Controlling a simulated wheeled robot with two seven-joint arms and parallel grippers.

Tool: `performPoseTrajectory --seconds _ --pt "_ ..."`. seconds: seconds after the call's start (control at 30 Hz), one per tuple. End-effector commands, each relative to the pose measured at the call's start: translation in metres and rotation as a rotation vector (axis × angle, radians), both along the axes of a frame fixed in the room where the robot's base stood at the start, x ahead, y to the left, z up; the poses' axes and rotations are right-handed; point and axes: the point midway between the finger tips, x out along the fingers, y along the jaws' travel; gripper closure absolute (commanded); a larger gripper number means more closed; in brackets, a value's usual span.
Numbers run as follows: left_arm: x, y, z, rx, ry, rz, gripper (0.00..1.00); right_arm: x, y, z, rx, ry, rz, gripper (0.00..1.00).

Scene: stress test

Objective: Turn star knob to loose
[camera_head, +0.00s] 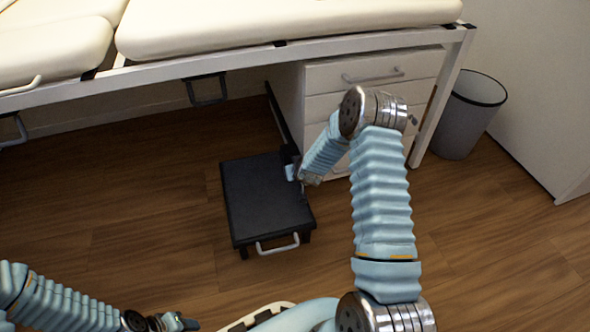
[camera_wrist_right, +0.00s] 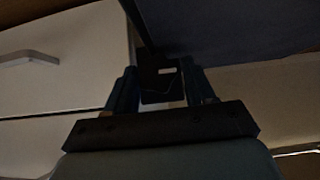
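No star knob can be made out in either view. In the head view my right gripper (camera_head: 298,178) is at the back right edge of a low black step stool (camera_head: 262,195), and my arm partly hides the spot. In the right wrist view the two fingers of this gripper (camera_wrist_right: 160,92) stand apart, with a dark block (camera_wrist_right: 162,84) bearing a small pale slot showing between them. I see no clear grip on it. My left gripper (camera_head: 180,322) is low at the bottom left, near the floor in the picture, too small and cut off to read.
A cream padded couch (camera_head: 290,28) on a white frame spans the top. A white drawer unit (camera_head: 375,72) stands close behind my right arm. A grey bin (camera_head: 468,115) stands at the right. The wooden floor (camera_head: 120,215) left of the stool is clear.

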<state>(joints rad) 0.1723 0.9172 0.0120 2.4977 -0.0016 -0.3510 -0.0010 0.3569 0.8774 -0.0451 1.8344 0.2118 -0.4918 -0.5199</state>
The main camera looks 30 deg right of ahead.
Motion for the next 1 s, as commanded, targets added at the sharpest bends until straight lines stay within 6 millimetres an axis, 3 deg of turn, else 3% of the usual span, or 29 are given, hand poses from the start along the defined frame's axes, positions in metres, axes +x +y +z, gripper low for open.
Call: performPoseTrajectory --seconds 0.27,0.7,1.0 --pt "0.0 0.0 0.007 0.0 0.001 0.0 0.55 -0.015 0.003 0.019 -0.001 -0.002 -0.001 0.46" --pt "-0.001 -0.001 0.025 -0.002 0.005 -0.003 0.55 -0.082 0.021 0.088 -0.001 -0.001 0.001 0.46" --pt "-0.001 -0.001 0.027 -0.002 0.006 -0.003 0.55 -0.095 0.024 0.098 0.0 0.0 0.0 0.46"
